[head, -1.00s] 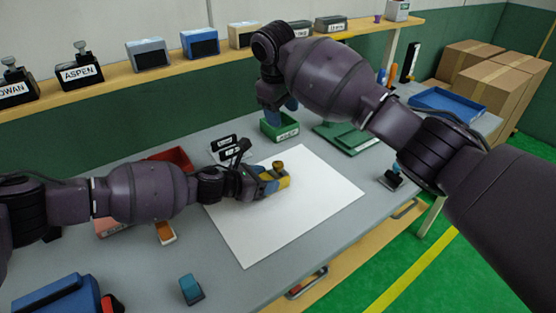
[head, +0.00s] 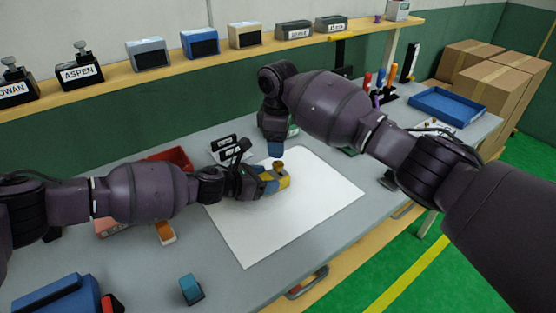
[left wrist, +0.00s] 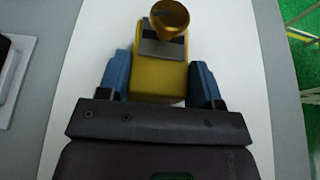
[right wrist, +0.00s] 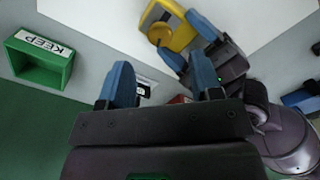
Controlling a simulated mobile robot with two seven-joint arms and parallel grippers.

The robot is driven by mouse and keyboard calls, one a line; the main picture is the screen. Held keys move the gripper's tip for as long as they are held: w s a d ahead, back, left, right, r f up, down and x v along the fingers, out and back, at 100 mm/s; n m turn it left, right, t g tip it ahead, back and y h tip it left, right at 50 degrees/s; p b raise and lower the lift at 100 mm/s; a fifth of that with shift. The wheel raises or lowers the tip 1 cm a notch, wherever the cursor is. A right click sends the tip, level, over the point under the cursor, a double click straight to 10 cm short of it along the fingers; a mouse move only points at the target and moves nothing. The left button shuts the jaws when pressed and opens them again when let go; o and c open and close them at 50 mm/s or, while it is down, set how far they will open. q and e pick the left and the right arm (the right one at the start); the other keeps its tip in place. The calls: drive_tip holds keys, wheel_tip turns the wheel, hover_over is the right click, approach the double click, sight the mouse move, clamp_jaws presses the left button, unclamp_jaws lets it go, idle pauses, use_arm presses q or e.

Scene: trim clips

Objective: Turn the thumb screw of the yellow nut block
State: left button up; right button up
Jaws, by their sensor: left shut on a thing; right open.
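The yellow nut block (head: 284,181) is over the white mat (head: 320,195), between the blue fingers of my left gripper (head: 270,180), which is shut on it. The left wrist view shows the block (left wrist: 158,85) between both fingers, with its brass-coloured thumb screw (left wrist: 170,17) on a grey plate at the far end. In the head view the thumb screw (head: 278,164) sticks up from the block. My right gripper (head: 276,148) is open and empty, behind and above the screw. In the right wrist view the screw (right wrist: 160,35) lies ahead of the open fingers (right wrist: 163,75), apart from them.
A green bin labelled KEEP (right wrist: 37,66) stands near the right gripper; my right arm mostly hides it in the head view. A red bin (head: 172,158) and black labelled pieces (head: 226,148) are behind my left arm. The mat's front part is clear.

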sight(278, 163)
drive_tip(key=shift+f, duration=3)
drive_tip(key=c, duration=0.9)
drive_tip(key=shift+c, duration=0.2)
